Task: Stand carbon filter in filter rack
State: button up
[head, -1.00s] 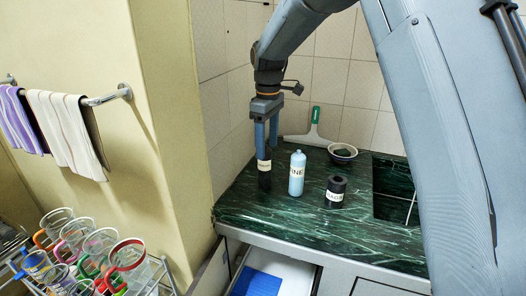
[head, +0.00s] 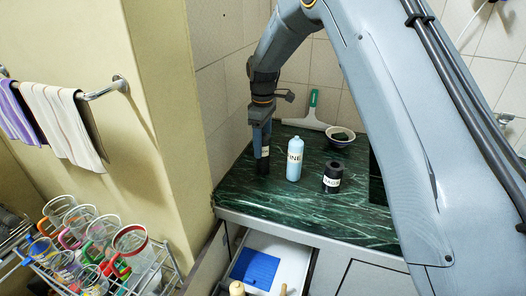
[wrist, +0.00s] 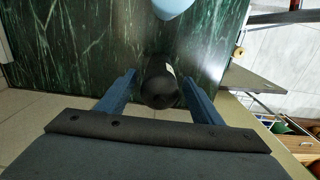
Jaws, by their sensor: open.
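A dark cylinder with a pale label (head: 265,168) stands upright on the green marble counter, at the left; its label is mostly hidden and cannot be read. My gripper (head: 262,152) points down over it, open, with a finger on either side. In the wrist view the dark cylinder (wrist: 161,88) shows between my two spread fingers (wrist: 159,78), with gaps visible. A second black cylinder (head: 332,177) with a partly readable white label stands to the right. I cannot tell which cylinder is the carbon filter. I cannot make out a filter rack.
A light blue bottle labelled FINE (head: 294,160) stands close to the right of my gripper. A bowl (head: 340,138) and a green-handled squeegee (head: 312,110) are behind. An open drawer (head: 292,262) with a blue mat (head: 255,268) lies below the counter. Cups (head: 90,240) stand left.

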jog(key=shift+f, duration=0.5)
jog(key=c, duration=1.2)
